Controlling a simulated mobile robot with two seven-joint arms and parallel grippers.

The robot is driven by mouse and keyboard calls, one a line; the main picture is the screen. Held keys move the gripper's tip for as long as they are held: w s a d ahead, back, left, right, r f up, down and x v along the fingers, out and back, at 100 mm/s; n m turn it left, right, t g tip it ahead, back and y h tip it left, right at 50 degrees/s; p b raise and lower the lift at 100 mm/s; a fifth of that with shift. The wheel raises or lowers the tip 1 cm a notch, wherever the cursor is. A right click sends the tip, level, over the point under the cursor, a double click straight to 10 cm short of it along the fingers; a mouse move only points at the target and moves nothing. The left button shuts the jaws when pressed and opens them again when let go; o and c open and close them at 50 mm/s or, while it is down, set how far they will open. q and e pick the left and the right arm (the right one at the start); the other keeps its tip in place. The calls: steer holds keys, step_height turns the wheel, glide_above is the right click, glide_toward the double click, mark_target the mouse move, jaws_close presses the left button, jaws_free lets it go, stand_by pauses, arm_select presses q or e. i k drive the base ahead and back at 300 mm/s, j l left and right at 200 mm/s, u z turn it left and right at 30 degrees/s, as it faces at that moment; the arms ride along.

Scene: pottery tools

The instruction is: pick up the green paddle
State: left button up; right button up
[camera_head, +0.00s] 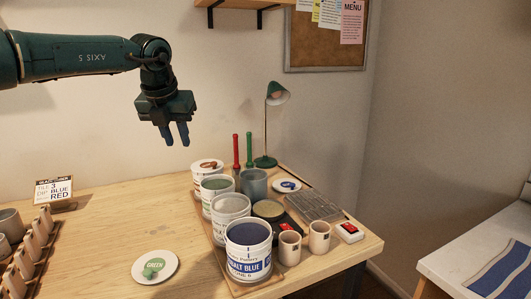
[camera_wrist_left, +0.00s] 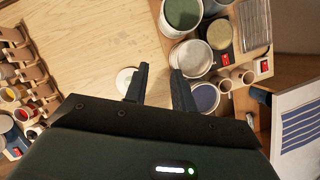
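The green paddle (camera_head: 250,150) shows as an upright green handle beside a similar red one, near the grey cup (camera_head: 254,186) at the back of the table. Its lower end is hidden behind the cup and tubs. I cannot pick it out in the left wrist view. My left gripper (camera_head: 177,144) hangs fingers down, left of the green paddle and well above the table. In the left wrist view its two fingers (camera_wrist_left: 160,68) stand apart with nothing between them, so it is open and empty. My right gripper is not in view.
Several glaze tubs stand in a row, with the blue one (camera_head: 248,252) in front. The red handle (camera_head: 236,151), green lamp (camera_head: 276,94) and two small cups (camera_head: 319,238) are close by. A white plate (camera_head: 170,274) lies left. The table's middle left is clear.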

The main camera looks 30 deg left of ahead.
mark_target(250, 164)
steer(key=i, duration=1.05)
